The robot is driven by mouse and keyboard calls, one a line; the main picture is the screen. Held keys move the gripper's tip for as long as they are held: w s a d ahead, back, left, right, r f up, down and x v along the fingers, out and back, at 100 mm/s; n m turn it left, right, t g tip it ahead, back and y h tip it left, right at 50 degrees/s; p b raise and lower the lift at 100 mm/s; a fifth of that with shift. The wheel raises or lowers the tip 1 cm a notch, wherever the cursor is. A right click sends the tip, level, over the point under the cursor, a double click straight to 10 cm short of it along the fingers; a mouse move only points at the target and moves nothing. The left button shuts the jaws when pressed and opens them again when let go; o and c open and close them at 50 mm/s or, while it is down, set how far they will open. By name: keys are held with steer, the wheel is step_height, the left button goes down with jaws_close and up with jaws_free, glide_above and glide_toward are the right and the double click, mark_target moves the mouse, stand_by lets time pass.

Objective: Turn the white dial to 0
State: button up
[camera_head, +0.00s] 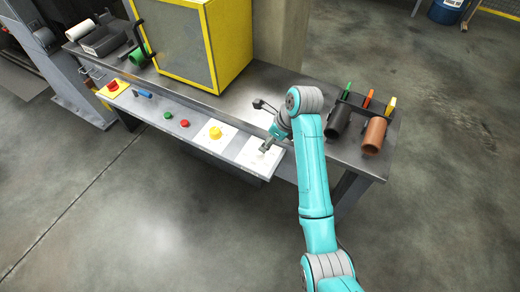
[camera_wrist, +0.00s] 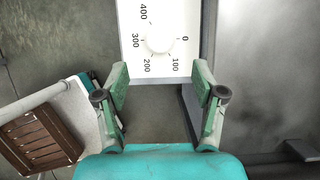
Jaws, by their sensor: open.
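The white dial (camera_wrist: 159,40) sits on a white plate (camera_wrist: 129,62) printed with 0, 100, 200, 300 and 400 in the wrist view. The 0 mark is to the dial's right. I cannot make out a pointer on the dial, so its setting is unclear. My gripper (camera_wrist: 160,80) is open and empty, its two fingers apart below the dial in the picture and not closed on it. In the head view my gripper (camera_head: 267,147) hangs over the white plate (camera_head: 250,159) at the right end of the steel strip, largely hiding the dial.
A yellow knob (camera_head: 215,132), a red button (camera_head: 184,123) and a green button (camera_head: 168,115) line the strip to the left. A yellow-framed cabinet (camera_head: 207,45) stands behind. The floor in front is clear.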

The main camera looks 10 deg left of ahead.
mark_target(259, 152)
steer(key=x, duration=0.9)
steer(key=shift+f, duration=0.1)
steer(key=c, duration=1.1)
